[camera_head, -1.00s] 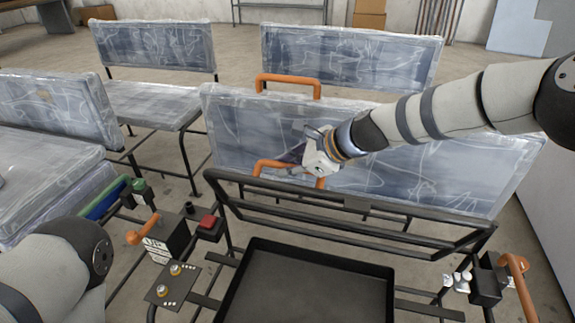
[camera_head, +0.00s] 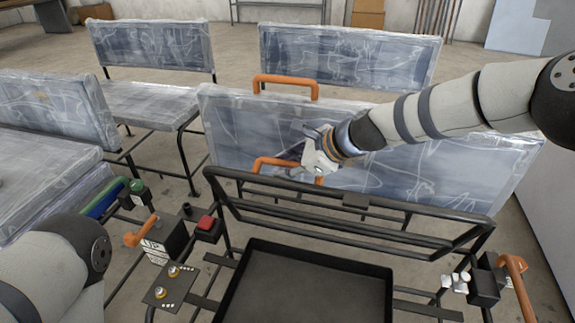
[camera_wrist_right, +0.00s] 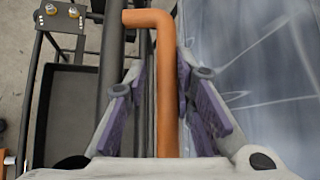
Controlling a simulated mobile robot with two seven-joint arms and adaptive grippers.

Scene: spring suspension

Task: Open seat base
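The plastic-wrapped seat panel (camera_head: 440,165) stands raised and tilted behind a black tubular frame (camera_head: 350,222). An orange handle (camera_head: 285,78) shows at its top edge, and a lower orange handle (camera_head: 268,162) shows near the frame. My right gripper (camera_head: 303,150) is at the lower handle. In the right wrist view, the lower handle (camera_wrist_right: 168,100) lies between my right gripper's purple-padded fingers (camera_wrist_right: 168,95). The fingers are spread, with a clear gap on the left side of the handle. My left gripper is out of view; only my left arm shows at lower left.
A shallow black tray (camera_head: 305,285) sits in front of the frame. A red button (camera_head: 206,223) and an orange lever (camera_head: 140,234) are at left, and another orange lever (camera_head: 516,280) is at right. Other wrapped seats (camera_head: 150,45) stand behind and at left.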

